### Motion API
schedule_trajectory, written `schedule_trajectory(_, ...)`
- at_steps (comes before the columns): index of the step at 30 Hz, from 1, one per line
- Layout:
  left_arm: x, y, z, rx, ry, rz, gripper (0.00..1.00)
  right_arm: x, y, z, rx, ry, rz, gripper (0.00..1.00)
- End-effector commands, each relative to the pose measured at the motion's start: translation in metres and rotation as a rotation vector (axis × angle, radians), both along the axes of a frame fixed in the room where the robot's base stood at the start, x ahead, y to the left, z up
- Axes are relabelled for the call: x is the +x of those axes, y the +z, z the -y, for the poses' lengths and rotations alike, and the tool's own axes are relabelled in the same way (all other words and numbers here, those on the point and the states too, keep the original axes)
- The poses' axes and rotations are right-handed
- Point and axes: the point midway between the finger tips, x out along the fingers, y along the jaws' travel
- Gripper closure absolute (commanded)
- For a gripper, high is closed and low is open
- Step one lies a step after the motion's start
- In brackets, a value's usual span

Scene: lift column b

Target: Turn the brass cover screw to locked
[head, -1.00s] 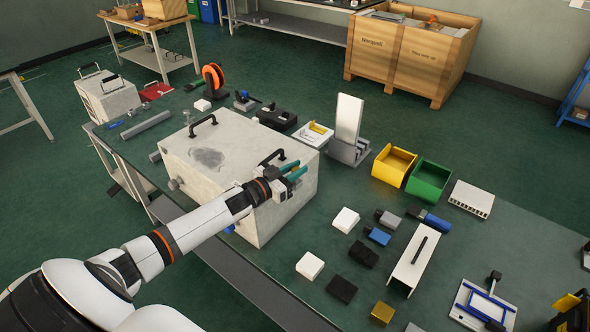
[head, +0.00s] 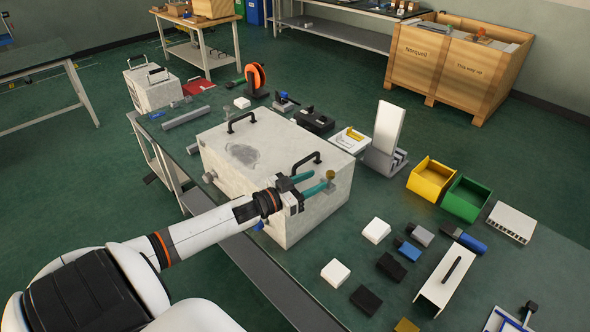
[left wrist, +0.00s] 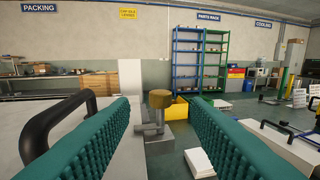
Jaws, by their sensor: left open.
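The brass cover screw (head: 330,174) shows as a small round brass head by the right end of the pale box (head: 233,160). In the left wrist view, the brass screw (left wrist: 160,98) stands upright in the gap between the fingers, with grey metal parts below it. My left gripper (head: 320,181) is open, its two teal fingers pointing at the screw. There is a visible gap between the screw and each finger in the wrist view. No locked mark is readable. My right gripper is not in view.
A black handle (head: 306,161) rises from the box top close to the fingers; it also shows in the wrist view (left wrist: 52,124). White, black and blue blocks (head: 407,250) lie right of the box. A yellow bin (head: 431,181) and a green bin (head: 465,200) stand farther right.

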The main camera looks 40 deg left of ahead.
Motion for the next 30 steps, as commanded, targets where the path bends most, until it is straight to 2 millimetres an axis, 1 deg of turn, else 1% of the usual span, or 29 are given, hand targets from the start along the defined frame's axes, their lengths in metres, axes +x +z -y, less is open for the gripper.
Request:
schedule_trajectory(1,-0.010,-0.003,-0.002,0.000,-0.001,-0.004,0.57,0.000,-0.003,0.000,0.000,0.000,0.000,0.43)
schedule_trajectory(6,-0.034,-0.002,-0.009,-0.001,0.000,-0.003,0.57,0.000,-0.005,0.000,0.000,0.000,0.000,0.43)
schedule_trajectory(12,-0.049,-0.001,-0.014,0.001,0.000,-0.002,0.57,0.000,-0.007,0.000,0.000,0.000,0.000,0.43)
schedule_trajectory(17,-0.052,0.000,-0.015,0.001,0.000,0.001,0.57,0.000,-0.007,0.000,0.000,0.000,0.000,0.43)
schedule_trajectory(30,-0.052,0.000,-0.015,0.000,0.000,0.000,0.57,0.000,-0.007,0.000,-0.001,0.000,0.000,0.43)
